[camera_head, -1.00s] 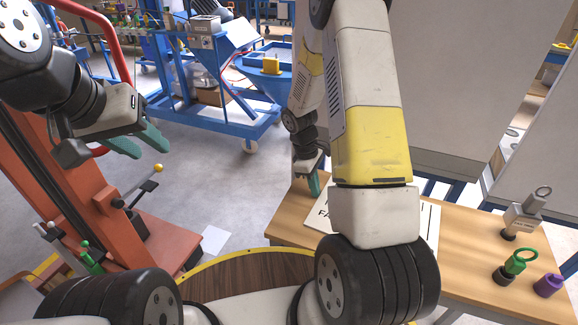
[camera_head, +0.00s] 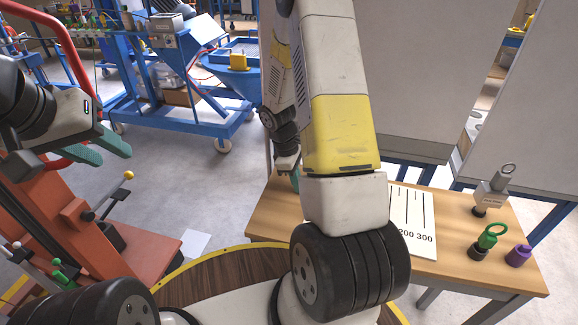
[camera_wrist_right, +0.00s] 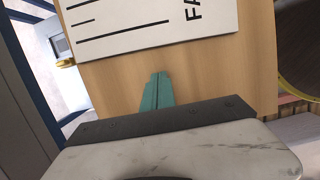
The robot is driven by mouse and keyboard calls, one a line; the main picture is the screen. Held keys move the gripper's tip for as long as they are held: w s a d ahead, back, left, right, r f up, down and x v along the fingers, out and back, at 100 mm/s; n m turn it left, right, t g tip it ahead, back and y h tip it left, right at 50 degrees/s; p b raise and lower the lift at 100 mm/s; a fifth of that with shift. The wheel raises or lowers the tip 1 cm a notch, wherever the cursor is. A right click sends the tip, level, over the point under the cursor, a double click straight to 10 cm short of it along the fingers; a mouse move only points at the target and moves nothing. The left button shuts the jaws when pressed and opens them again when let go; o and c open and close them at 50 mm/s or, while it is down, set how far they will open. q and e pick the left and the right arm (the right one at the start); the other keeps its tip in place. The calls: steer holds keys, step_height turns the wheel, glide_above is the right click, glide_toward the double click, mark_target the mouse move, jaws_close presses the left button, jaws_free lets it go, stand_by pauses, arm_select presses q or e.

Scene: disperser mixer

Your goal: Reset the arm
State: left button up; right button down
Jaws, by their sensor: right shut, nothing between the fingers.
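My left gripper (camera_head: 108,154) is at the left of the head view, with its two teal fingers apart and nothing between them. It hangs in the air near the orange machine (camera_head: 140,240). My right gripper (camera_head: 295,182) is mostly hidden behind my right arm in the head view. In the right wrist view its teal fingers (camera_wrist_right: 157,88) are together and empty, over bare wood near the edge of the printed white sheet (camera_wrist_right: 150,25).
The wooden table (camera_head: 450,262) bears the white sheet (camera_head: 412,215), a grey ringed piece (camera_head: 490,195), a green ringed piece (camera_head: 490,238) and a purple piece (camera_head: 519,255). A blue wheeled frame (camera_head: 190,125) stands behind. Grey floor lies open between.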

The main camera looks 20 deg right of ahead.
steer(key=s+a+r+m+t+y, duration=0.1)
steer(key=s+a+r+m+t, duration=0.15)
steer(key=r, duration=0.95)
steer(key=s+a+r+m+t+y, duration=0.1)
steer(key=a+r+m, duration=0.15)
steer(key=r, duration=0.95)
steer(key=s+a+r+m+t+y, duration=0.2)
steer(key=s+a+r+m+t, duration=0.2)
steer(key=s+r, duration=0.5)
steer(key=s+a+m, duration=0.1)
steer(key=s, duration=0.2)
steer(key=shift+a+r, duration=0.2)
steer(key=shift+r, duration=0.2)
